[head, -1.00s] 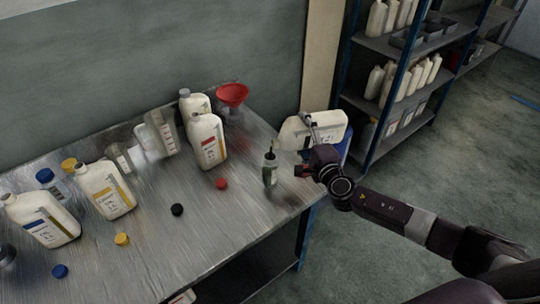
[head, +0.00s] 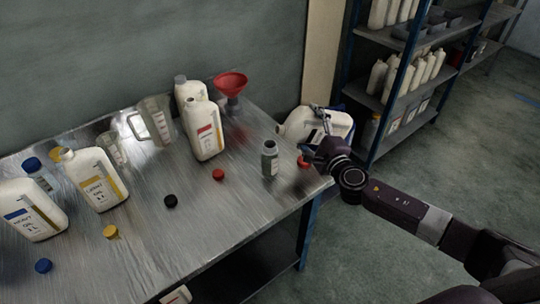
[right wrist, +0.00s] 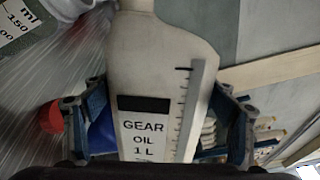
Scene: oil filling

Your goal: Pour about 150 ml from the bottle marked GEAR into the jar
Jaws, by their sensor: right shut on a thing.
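The white bottle marked GEAR (head: 298,124) lies tilted well over in my right gripper (head: 318,146), above the table's right end. Its label (right wrist: 144,128) reads GEAR OIL 1 L in the right wrist view, and the fingers close on both sides. The bottle's neck end points left; its mouth does not show clearly. The small jar (head: 270,159) stands upright on the table, left of and below the bottle. Its ml scale (right wrist: 15,22) shows at the wrist view's upper left corner. The jar's fill level cannot be read. My left gripper is not in view.
A red cap (head: 304,161) lies right of the jar; another red cap (head: 218,175) and a black cap (head: 171,201) lie left. A red funnel (head: 230,84), white bottles (head: 204,132) and clear measuring jugs (head: 157,121) stand behind. A shelf (head: 400,105) stands right.

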